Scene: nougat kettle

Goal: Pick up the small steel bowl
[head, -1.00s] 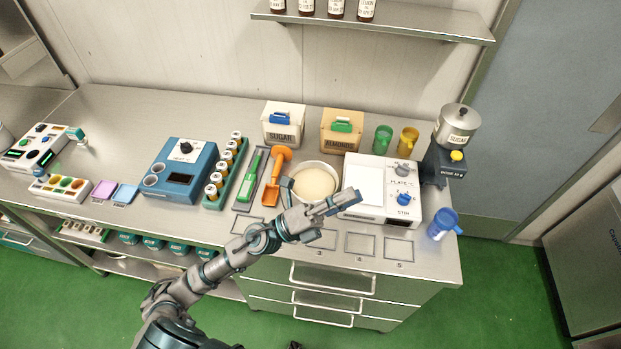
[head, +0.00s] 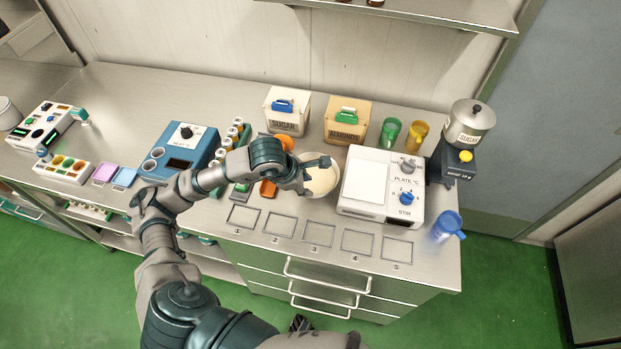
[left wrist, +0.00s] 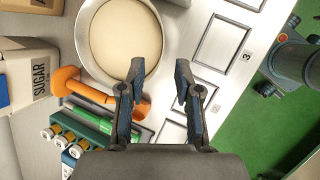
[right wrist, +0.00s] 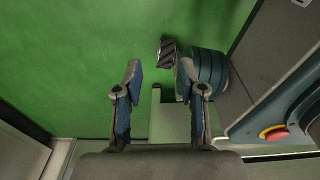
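A round pale-metal bowl (head: 327,178) with a cream-coloured filling sits on the steel counter, left of the white plate-and-stir unit. It also shows in the left wrist view (left wrist: 158,28), at the upper left. My left gripper (head: 315,176) is over the bowl's near left part in the head view, hiding some of it. In the left wrist view my left gripper (left wrist: 160,70) is open and empty, with one finger overlapping the bowl's rim; I cannot tell whether it touches. My right gripper (right wrist: 157,72) is open and empty above the green floor.
The plate-and-stir unit (head: 384,212) stands close right of the bowl. An orange scoop (left wrist: 88,91) and a green tool (left wrist: 97,122) lie beside it. Sugar (head: 287,112) and almonds (head: 346,121) boxes stand behind. Outlined squares (head: 320,233) along the front edge are empty.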

